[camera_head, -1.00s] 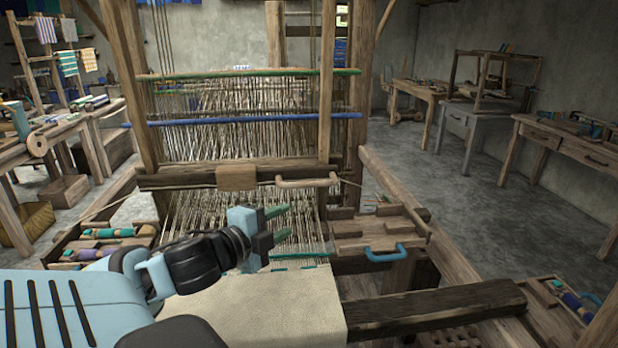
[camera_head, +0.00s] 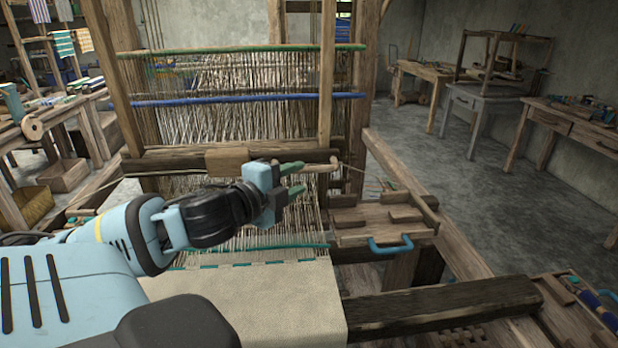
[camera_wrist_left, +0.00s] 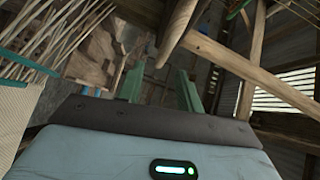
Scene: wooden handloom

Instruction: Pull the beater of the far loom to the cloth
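The beater (camera_head: 180,162) of the loom is a dark wooden beam across the pale warp threads, with a light wooden handle (camera_head: 322,168) near its right end. The beater stands apart from the cream cloth (camera_head: 260,295), with bare warp between them. My left gripper (camera_head: 298,178) is open, its green fingers apart, just left of and in front of the handle, partly covering it. In the left wrist view, the open fingers (camera_wrist_left: 160,88) have nothing clearly between them, and a wooden part (camera_wrist_left: 178,25) shows beyond their tips. My right gripper is not in view.
A wooden side tray with a blue handle (camera_head: 390,244) sits right of the warp. A thick front beam (camera_head: 440,308) extends right from the cloth. Upright posts (camera_head: 327,90) frame the loom. Work tables (camera_head: 570,125) stand farther right, past clear floor.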

